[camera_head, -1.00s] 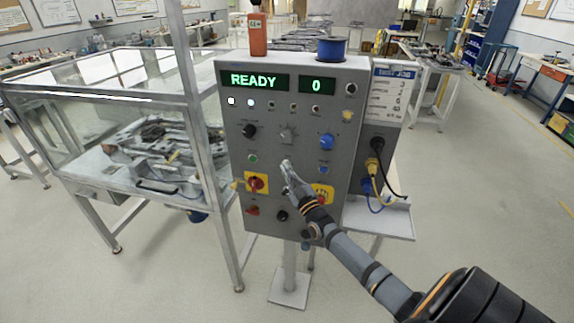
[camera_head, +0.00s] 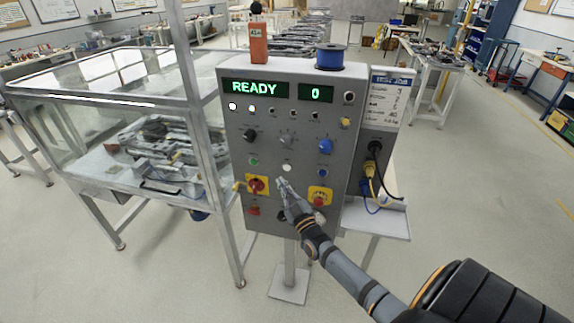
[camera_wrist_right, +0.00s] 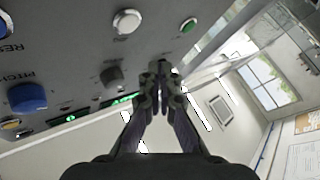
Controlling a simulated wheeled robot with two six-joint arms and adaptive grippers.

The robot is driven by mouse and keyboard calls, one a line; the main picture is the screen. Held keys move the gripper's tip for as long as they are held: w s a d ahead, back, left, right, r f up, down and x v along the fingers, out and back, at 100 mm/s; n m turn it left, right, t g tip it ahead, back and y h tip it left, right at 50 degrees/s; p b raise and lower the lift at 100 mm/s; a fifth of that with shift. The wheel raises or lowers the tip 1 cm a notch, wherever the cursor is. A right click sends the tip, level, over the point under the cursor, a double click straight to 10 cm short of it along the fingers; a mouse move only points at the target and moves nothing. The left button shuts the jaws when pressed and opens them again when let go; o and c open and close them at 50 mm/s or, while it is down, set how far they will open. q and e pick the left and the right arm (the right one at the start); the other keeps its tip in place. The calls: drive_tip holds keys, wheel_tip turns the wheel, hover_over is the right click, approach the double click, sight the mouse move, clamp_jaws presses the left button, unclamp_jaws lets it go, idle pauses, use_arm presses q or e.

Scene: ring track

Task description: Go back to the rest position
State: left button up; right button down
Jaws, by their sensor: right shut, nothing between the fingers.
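My right gripper (camera_head: 284,186) is shut and empty in front of the lower half of the grey control panel (camera_head: 240,140). It also shows shut in the right wrist view (camera_wrist_right: 160,75), with the panel face beyond its tips. In the head view its tips lie just below a white button (camera_head: 287,168), between a red knob on a yellow plate (camera_head: 256,185) and another yellow plate with a red button (camera_head: 320,196). Whether it touches the panel I cannot tell. The display (camera_head: 255,88) reads READY and the counter (camera_head: 315,93) reads 0. My left gripper is not in view.
A glass-walled enclosure (camera_head: 90,98) on a metal frame stands left of the panel. An orange device (camera_head: 258,45) and a blue spool (camera_head: 330,57) sit on top of the panel. A small shelf (camera_head: 375,222) with cables is at its right. The floor (camera_head: 480,190) at the right is open.

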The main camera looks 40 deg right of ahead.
drive_tip(key=shift+s+a, duration=0.2)
drive_tip(key=shift+a, duration=0.05)
idle(0.3)
drive_tip(key=s+f+m+g+b, duration=0.1)
drive_tip(key=s+f+g, duration=0.25)
drive_tip(key=f, duration=0.85)
drive_tip(key=s+a+f+g+b, duration=0.1)
drive_tip(key=s+f+g, duration=0.3)
drive_tip(key=f, duration=0.8)
drive_tip(key=s+f+m+g+b, duration=0.15)
drive_tip(key=s+f, duration=0.45)
drive_tip(key=f, duration=0.6)
drive_tip(key=s+a+f+g, duration=0.2)
drive_tip(key=s+f, duration=0.5)
drive_tip(key=s, duration=0.4)
drive_tip(key=s+a+f+m+g+y+b, duration=0.1)
drive_tip(key=s+f+g, duration=0.4)
drive_tip(key=s, duration=0.6)
drive_tip(key=s+a+f+g, duration=0.4)
drive_tip(key=s+f, duration=0.5)
drive_tip(key=s, duration=0.3)
drive_tip(key=shift+f+b, duration=0.15)
drive_tip(key=shift+b, duration=0.25)
